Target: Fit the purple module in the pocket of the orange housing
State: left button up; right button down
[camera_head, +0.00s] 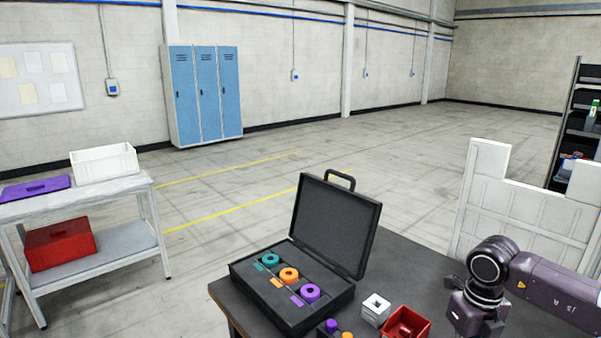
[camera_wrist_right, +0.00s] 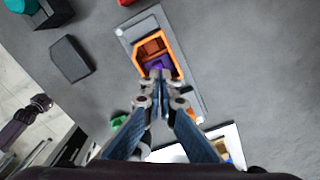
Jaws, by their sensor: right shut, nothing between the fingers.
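In the right wrist view, the orange housing (camera_wrist_right: 175,58) sits on a grey plate (camera_wrist_right: 133,35). The purple module (camera_wrist_right: 158,63) lies inside the housing's outline, at its lower part, just ahead of my fingertips. The fingertips partly cover it, so I cannot tell how deep or level it sits. A brown-orange block or inner part (camera_wrist_right: 152,46) shows beside it in the housing. My right gripper (camera_wrist_right: 160,75) is shut and empty, with its tips over or against the purple module. I do not see the housing in the head view. My left gripper is not in view.
In the head view, an open black case (camera_head: 322,306) with teal, orange and purple rings stands on the dark table. A white box (camera_head: 376,309) and a red bin (camera_head: 407,322) are beside it.

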jog(key=shift+f, duration=0.1)
jog(key=shift+f+b, duration=0.7)
jog(key=shift+f, duration=0.2)
jog(key=shift+f, duration=0.1)
dwell(0.4)
jog(key=shift+r+p, duration=2.05)
jog(key=shift+r, duration=1.5)
